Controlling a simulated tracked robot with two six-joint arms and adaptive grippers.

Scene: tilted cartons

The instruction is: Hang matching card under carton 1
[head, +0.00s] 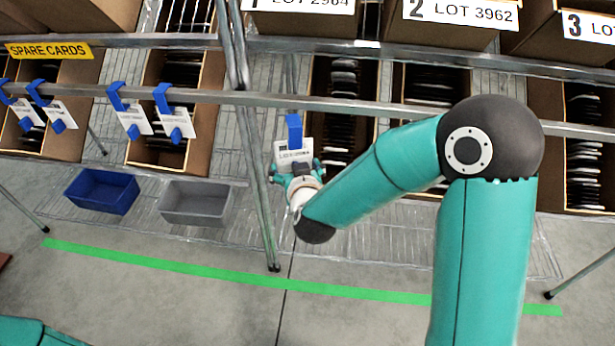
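Carton 1 (385,20) is at the top, cut by the picture edge, with a white label that appears to read LOT 2984. A white card (292,151) with a blue hook (294,128) is upright below and slightly left of that label. Its print is small but looks like LOT 2984. My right gripper (301,174) is at the card's lower edge and appears shut on it; the fingertips are partly hidden. The hook's top is just below the front rail (350,109) in the picture; I cannot tell whether they touch. My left gripper is out of view.
Several spare cards (178,122) hang left of a post (250,150), under a yellow SPARE CARDS sign (48,51). Carton 2 (450,35) and carton 3 (560,45) stand to the right. A blue bin (102,190) and a grey bin (197,203) sit lower left.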

